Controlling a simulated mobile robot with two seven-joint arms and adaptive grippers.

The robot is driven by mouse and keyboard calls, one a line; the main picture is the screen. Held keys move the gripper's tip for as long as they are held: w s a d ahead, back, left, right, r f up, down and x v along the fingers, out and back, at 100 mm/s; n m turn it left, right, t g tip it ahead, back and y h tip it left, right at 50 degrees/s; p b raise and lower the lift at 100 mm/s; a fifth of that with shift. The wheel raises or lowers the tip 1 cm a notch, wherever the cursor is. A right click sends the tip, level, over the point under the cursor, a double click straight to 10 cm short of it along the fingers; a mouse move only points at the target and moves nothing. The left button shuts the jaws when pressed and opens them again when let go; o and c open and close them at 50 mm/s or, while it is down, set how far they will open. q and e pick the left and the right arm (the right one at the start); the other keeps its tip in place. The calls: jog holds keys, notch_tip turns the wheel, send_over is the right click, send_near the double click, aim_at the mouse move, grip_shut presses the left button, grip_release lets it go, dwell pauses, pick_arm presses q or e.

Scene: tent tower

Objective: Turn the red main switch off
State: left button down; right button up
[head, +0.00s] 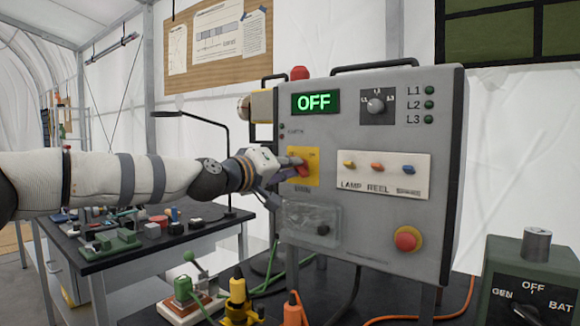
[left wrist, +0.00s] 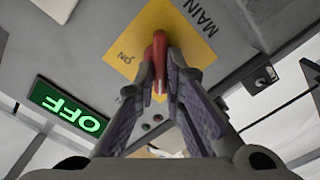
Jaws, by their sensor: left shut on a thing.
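The grey switch panel (head: 350,130) stands in the middle of the head view. The red main switch (head: 303,170) sits on a yellow plate (head: 308,155) on the panel's left part. My left gripper (head: 290,163) reaches the switch from the left. In the left wrist view the gripper (left wrist: 165,75) is shut on the red switch handle (left wrist: 159,52), over the yellow plate (left wrist: 185,35) marked MAIN and ON. The green display (head: 315,102) reads OFF, and it also shows in the left wrist view (left wrist: 68,107). My right gripper is in neither view.
Below the plate is a clear cover (head: 305,220). To its right are a label with several small toggles (head: 380,172) and a red round button (head: 407,239). A dark box with a knob (head: 530,280) stands at front right. A cluttered bench (head: 75,262) is at left.

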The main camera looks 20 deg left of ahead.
pick_arm(q)
jog(key=shift+f, duration=0.15)
dwell(0.3)
jog(key=c, duration=1.7)
grip_release()
jog(key=v, duration=1.2)
